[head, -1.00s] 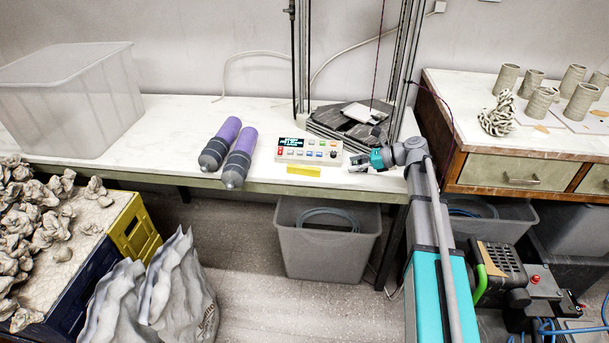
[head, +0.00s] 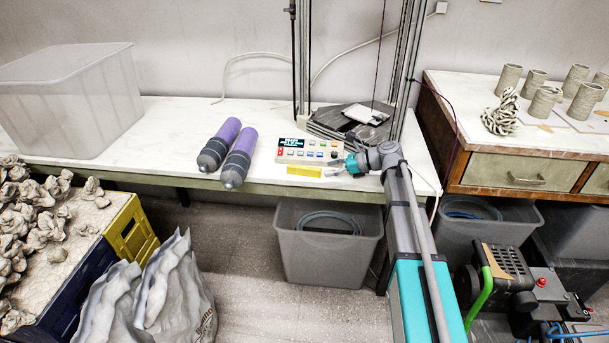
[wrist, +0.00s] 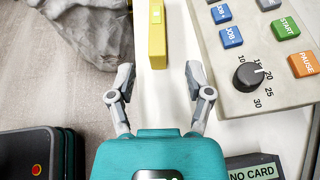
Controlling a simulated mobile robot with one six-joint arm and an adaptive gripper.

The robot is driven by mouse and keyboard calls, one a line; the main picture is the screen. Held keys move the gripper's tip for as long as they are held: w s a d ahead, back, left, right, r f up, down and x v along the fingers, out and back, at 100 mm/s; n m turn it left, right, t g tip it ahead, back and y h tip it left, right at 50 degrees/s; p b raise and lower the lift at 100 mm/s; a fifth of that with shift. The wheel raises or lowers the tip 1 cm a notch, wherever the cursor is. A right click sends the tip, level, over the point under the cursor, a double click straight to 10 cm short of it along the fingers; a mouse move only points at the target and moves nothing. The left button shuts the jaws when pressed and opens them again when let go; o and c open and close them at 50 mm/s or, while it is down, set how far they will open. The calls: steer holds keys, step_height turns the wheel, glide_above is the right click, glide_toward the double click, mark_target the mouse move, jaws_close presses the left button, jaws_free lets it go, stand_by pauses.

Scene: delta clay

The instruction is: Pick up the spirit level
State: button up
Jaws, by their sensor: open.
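The spirit level is a small yellow bar (head: 304,171) lying on the white table near its front edge, just in front of the control panel. In the wrist view the yellow spirit level (wrist: 157,35) runs up and down at the top, ahead of the fingers and roughly between their lines. My gripper (head: 327,173) is just right of the level, pointing left along it. In the wrist view my gripper (wrist: 161,72) is open, one finger on each side, with nothing held. The level's far end is cut off by the frame top.
The control panel (head: 309,151) with buttons and a knob lies right behind the level, close to one finger. Two purple-and-grey cylinders (head: 228,152) lie to the left. A metal frame (head: 398,70) rises behind. A grey bin (head: 325,245) stands below the table edge.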

mark_target(314, 168)
steer(key=shift+a+f, duration=0.1)
steer(key=shift+a, duration=0.2)
steer(key=shift+b+x, duration=0.9)
steer(key=shift+x, duration=1.7)
jaws_close()
